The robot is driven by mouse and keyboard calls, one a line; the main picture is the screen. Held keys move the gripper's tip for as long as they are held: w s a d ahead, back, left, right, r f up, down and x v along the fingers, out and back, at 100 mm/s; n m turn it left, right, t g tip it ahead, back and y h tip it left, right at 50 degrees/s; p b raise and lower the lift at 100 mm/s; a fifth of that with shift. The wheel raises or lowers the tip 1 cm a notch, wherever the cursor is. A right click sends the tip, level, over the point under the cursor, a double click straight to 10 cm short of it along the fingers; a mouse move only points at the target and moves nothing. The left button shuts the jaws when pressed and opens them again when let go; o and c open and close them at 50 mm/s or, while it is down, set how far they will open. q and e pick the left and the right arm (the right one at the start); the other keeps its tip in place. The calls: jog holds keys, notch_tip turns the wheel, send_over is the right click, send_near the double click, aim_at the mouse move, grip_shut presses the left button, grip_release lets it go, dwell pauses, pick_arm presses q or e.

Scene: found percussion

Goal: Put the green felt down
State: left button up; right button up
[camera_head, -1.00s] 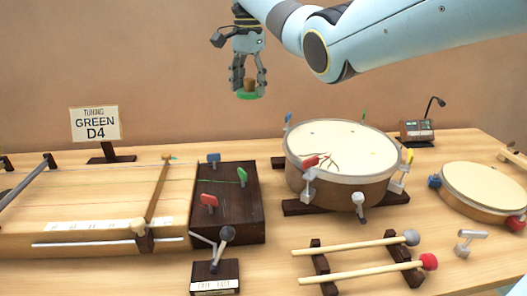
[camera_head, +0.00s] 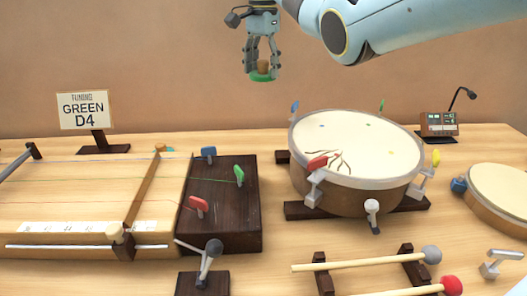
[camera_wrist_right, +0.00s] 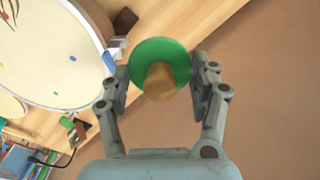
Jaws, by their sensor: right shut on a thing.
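The green felt (camera_head: 261,77) is a round green disc with a brown knob on top. My right gripper (camera_head: 263,70) is shut on the knob and holds the felt in the air, in front of the wall and above the back of the table. In the right wrist view the green felt (camera_wrist_right: 160,66) sits between the two fingers of my right gripper (camera_wrist_right: 160,88), with the tan knob towards the camera. The felt touches nothing but the gripper. My left gripper is not in view.
A large drum (camera_head: 355,150) with coloured pegs stands below and right of the felt. A stringed board (camera_head: 80,195) with a dark peg block (camera_head: 228,222) is at left, beside a "GREEN D4" sign (camera_head: 83,110). Mallets (camera_head: 365,262) lie in front. A smaller drum (camera_head: 505,190) is at right.

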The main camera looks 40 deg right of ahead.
jog(key=shift+d+f, duration=0.1)
jog(key=shift+f, duration=0.45)
jog(key=b, duration=0.9)
send_near(263, 149)
notch_tip(263, 149, down, 7)
jog(key=b, duration=0.3)
jog(key=shift+r, duration=0.15)
jog(key=o, duration=1.1)
jog(key=shift+o, duration=0.2)
notch_tip(263, 149, up, 12)
jog(key=p, duration=0.3)
jog(key=shift+r, duration=0.1)
